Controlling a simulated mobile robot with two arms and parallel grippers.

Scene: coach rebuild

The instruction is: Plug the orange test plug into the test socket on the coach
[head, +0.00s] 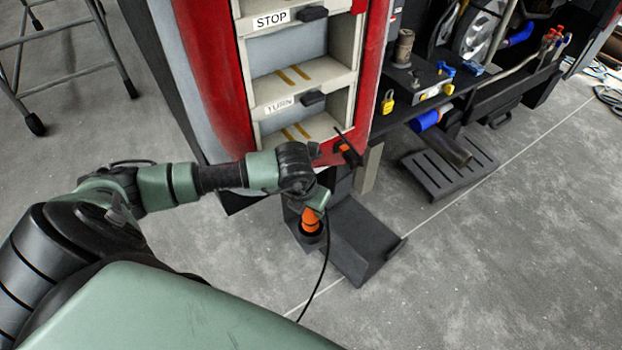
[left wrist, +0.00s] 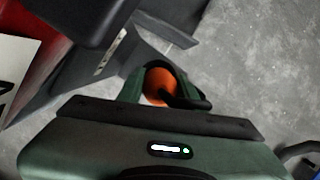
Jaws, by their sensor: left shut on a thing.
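The orange test plug (head: 310,219) is below my left wrist in the head view, its lower end in or just over a dark round holder (head: 308,239). My left gripper (head: 316,203) is shut on the plug from above. In the left wrist view the plug (left wrist: 158,84) is between the green fingers, with a black cable loop beside it. The cable (head: 323,272) hangs to the floor. A black and orange fitting (head: 347,151) on the coach's red corner may be the test socket; its opening cannot be made out. My right gripper is not in view.
The coach's red and grey body (head: 222,95) with steps stands close behind my arm. A dark step or bracket (head: 358,240) is just right of the plug. A slotted dark step (head: 448,170) is farther right. The grey floor at front right is clear.

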